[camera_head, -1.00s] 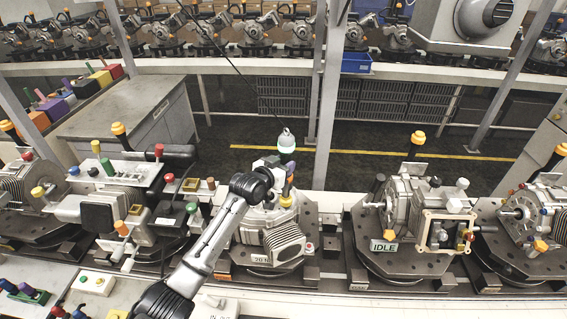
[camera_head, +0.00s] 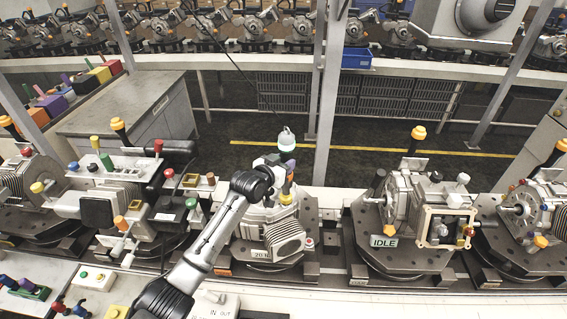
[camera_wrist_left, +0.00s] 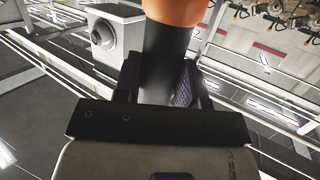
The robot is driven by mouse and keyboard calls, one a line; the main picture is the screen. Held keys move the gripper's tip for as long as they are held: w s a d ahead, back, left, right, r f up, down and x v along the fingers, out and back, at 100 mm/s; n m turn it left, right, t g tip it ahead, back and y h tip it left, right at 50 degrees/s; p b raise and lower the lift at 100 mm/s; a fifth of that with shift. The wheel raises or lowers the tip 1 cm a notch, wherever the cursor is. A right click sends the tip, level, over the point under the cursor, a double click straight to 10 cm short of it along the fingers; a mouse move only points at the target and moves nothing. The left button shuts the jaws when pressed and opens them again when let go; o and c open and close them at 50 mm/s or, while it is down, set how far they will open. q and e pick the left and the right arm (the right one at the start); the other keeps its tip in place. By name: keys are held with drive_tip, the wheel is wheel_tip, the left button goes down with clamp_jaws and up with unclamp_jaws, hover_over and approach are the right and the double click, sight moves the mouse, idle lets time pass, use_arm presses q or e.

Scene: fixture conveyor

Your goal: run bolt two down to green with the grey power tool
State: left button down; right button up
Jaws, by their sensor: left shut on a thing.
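My left gripper (camera_head: 281,172) is over the middle fixture, whose housing (camera_head: 284,237) has a ribbed grey cylinder at the front. In the left wrist view the left gripper (camera_wrist_left: 160,82) is shut around a dark grey round grip (camera_wrist_left: 166,48) with an orange part (camera_wrist_left: 176,9) at its end; I take this to be the grey power tool. In the head view the gripper and arm hide most of the tool. A yellow piece (camera_head: 286,196) shows just below the gripper. Bolt two and any green signal for it cannot be made out. My right gripper is not in view.
A pale bell-shaped piece (camera_head: 286,138) hangs on a cable just above the gripper. A crowded fixture (camera_head: 110,205) with coloured knobs stands to the left. A grey post (camera_head: 322,100) rises behind.

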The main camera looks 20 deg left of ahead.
use_arm(q)
drive_tip(key=shift+f+b, duration=0.5)
drive_tip(key=shift+f, duration=0.2)
idle(0.6)
drive_tip(key=shift+f, duration=0.2)
idle(1.1)
drive_tip(key=shift+f, duration=0.15)
idle(0.6)
idle(0.8)
